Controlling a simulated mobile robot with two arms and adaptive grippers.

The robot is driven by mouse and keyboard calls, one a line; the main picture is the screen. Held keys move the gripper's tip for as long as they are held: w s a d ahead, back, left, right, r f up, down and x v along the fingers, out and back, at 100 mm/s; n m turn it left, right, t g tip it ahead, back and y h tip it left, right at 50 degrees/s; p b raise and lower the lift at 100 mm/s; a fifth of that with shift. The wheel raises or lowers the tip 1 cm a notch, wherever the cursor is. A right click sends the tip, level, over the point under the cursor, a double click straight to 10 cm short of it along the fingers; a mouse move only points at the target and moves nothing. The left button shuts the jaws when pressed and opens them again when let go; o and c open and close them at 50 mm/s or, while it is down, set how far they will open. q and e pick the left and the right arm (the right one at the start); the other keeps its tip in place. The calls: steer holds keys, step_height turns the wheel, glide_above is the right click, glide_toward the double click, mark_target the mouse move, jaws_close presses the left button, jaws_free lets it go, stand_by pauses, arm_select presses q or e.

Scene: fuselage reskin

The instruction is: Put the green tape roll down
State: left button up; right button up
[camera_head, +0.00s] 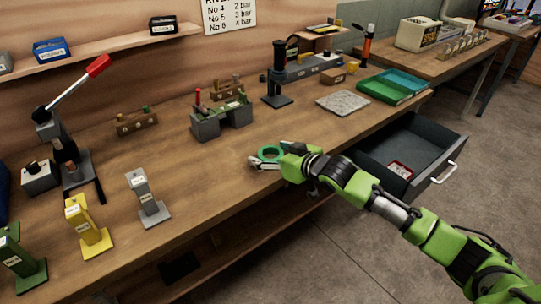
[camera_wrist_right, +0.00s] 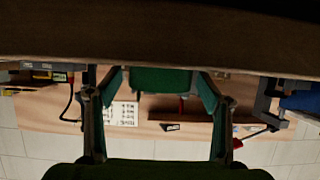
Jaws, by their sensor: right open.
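The green tape roll (camera_head: 261,151) is a ring at the front part of the wooden workbench, in the middle of the head view. My right gripper (camera_head: 270,160) is at the roll, with its fingers open around or beside it. In the right wrist view the green roll (camera_wrist_right: 160,78) shows between the two spread fingers of my right gripper (camera_wrist_right: 160,95). I cannot tell whether the fingers touch it. It looks to be at bench level, but the contact below it is hidden. My left gripper is not in view.
The workbench (camera_head: 190,185) is bare around the roll. A grey-green fixture (camera_head: 222,117) stands behind it, and a grey labelled stand (camera_head: 147,197) is to the left. An open drawer (camera_head: 420,147) with a red-labelled item sits right, near my arm. A grey slab (camera_head: 343,102) lies farther back.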

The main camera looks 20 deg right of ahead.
steer(key=c, duration=1.3)
